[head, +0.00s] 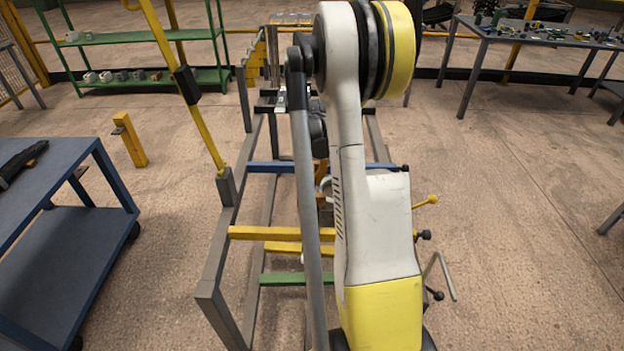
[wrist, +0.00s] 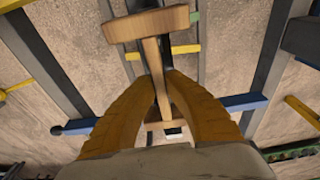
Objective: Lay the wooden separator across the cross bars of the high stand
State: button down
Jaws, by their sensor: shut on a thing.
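The wooden separator (wrist: 148,25) shows in the wrist view as a light wooden piece: a bar with a crosspiece at its far end and a smaller one nearer. My gripper (wrist: 160,80) has its two yellow fingers closed on the bar between these crosspieces. The separator hangs above a grey frame (head: 208,285) with yellow, green and blue cross bars, which I take for the stand. A blue bar (wrist: 243,102) passes beneath the fingers. In the head view my arm hides most of the gripper and separator. I see no clear contact between separator and bars.
A blue cart (head: 112,180) stands at the left. A yellow lever (head: 186,85) rises at the frame's left side. A green shelf (head: 140,37) is at the back left, and a table with small parts (head: 540,35) at the back right.

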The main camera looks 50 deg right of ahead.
aim_at(311, 182)
jog(key=shift+f+b, duration=0.45)
jog(key=shift+f, duration=0.1)
jog(key=c, duration=1.6)
grip_release()
jog(key=shift+o, duration=0.2)
notch_tip(311, 182, up, 13)
jog(key=s+a+p, duration=0.1)
jog(key=p, duration=0.4)
jog(key=shift+a+r, duration=0.2)
jog(key=shift+a, duration=0.1)
jog(key=w+a+r+n+t, duration=0.1)
jog(key=a+r, duration=0.3)
jog(key=a, duration=0.2)
jog(key=a+r+n, duration=0.2)
jog(key=a+r, duration=0.1)
jog(key=a, duration=0.3)
jog(key=s+a+r+n+t, duration=0.1)
jog(key=s+a+n, duration=0.1)
jog(key=a, duration=0.6)
jog(key=s+a+r+n+t+y, duration=0.1)
jog(key=s+a+r+n+t, duration=0.1)
jog(key=s+a, duration=0.3)
jog(key=s+a+r+n+t, duration=0.1)
jog(key=s+a+n+t, duration=0.1)
jog(key=a, duration=1)
jog(key=shift+s+a+r+n, duration=0.15)
jog(key=shift+s+a+n, duration=0.2)
jog(key=shift+s+n, duration=0.35)
